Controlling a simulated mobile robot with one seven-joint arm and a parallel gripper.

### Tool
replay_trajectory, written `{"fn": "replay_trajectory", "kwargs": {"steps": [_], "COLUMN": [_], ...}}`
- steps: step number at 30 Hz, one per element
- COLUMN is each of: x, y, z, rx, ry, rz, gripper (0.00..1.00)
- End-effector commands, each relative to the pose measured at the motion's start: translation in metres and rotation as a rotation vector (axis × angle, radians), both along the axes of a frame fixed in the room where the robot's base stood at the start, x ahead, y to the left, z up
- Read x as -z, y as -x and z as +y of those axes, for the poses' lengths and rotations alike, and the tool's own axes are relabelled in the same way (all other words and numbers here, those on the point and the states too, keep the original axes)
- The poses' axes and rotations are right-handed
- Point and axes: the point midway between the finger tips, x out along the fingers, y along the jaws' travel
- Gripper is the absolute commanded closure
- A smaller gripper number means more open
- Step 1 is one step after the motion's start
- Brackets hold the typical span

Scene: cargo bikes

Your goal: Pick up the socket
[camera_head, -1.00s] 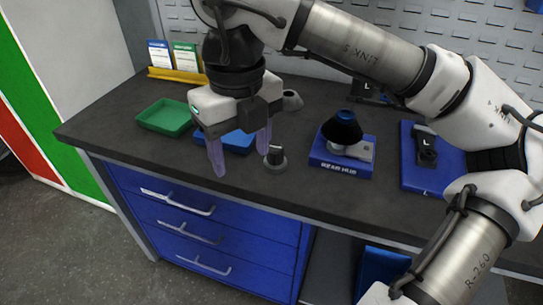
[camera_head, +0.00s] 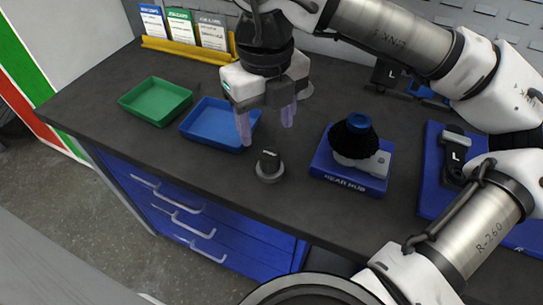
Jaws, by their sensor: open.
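A small dark cylindrical piece, which looks like the socket (camera_head: 268,162), stands upright on a round grey base (camera_head: 269,173) on the dark workbench, near its front edge. My gripper (camera_head: 267,131) is above the bench, pointing down, with its two translucent purple fingers spread apart and nothing between them. The fingertips look higher than the socket and just behind it in the picture. They do not touch it. The socket is fully visible.
A blue tray (camera_head: 207,140) and a green tray (camera_head: 156,118) lie to the left. A blue rear hub stand (camera_head: 345,180) with a black-and-blue part is close on the right. A yellow card rack (camera_head: 183,50) stands at the back. Bare bench (camera_head: 215,170) lies left of the socket.

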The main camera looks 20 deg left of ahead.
Motion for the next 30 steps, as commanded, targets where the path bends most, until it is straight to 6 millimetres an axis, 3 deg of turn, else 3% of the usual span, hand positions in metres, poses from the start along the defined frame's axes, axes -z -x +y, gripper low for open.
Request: {"fn": "replay_trajectory", "kwargs": {"steps": [6, 14, 21, 30], "x": [0.036, 0.055, 0.088, 0.096], "y": [0.000, -0.002, -0.006, -0.006], "z": [0.000, -0.001, -0.002, -0.002], "rx": [-0.001, -0.001, -0.002, -0.001], "ry": [0.000, -0.002, -0.001, -0.001], "rz": [0.003, 0.004, 0.003, -0.001], "gripper": [0.41, 0.41, 0.41, 0.41]}}
